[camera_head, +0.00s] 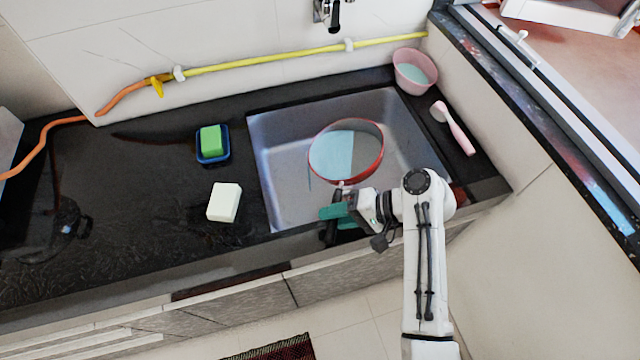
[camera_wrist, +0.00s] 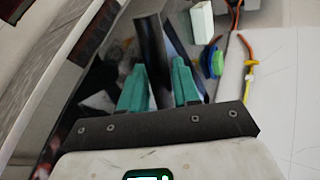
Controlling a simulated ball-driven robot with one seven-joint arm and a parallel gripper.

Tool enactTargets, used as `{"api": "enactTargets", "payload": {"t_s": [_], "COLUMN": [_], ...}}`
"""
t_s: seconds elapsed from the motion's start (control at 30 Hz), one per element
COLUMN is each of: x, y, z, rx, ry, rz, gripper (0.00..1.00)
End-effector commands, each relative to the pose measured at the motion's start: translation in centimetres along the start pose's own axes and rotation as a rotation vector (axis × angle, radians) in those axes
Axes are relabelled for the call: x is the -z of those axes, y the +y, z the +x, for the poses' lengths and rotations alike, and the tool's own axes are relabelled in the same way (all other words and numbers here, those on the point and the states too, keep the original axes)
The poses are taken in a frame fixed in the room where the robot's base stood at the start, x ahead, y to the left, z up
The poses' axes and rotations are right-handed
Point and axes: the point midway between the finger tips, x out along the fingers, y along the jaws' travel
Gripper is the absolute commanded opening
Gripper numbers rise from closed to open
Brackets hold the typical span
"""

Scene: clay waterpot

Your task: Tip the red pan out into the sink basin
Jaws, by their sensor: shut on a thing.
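The red pan (camera_head: 368,173) is over the sink basin (camera_head: 280,185) in the head view, its open side facing the camera. Pale blue shows on the left part of its inside, greyer on the right; I cannot tell whether this is liquid. Any slight tilt is hard to judge. My gripper (camera_head: 335,212), with green fingers, is at the basin's front edge, just in front of the pan. In the wrist view my gripper (camera_wrist: 158,66) is shut on the pan's dark handle (camera_wrist: 150,38). The pan's bowl is not clear there.
On the black counter left of the basin are a green sponge (camera_head: 210,138) in a blue dish and a white block (camera_head: 224,202). A pink bowl (camera_head: 414,71) and pink brush (camera_head: 455,128) lie at the right. A faucet (camera_head: 330,12) is on the back wall.

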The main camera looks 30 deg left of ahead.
Motion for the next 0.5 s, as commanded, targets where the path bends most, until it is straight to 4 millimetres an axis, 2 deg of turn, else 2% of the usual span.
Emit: {"api": "enactTargets", "payload": {"t_s": [0.5], "x": [-0.05], "y": [-0.88], "z": [0.11], "rx": [-0.084], "ry": [0.011], "rz": [-0.001], "gripper": [0.00]}}
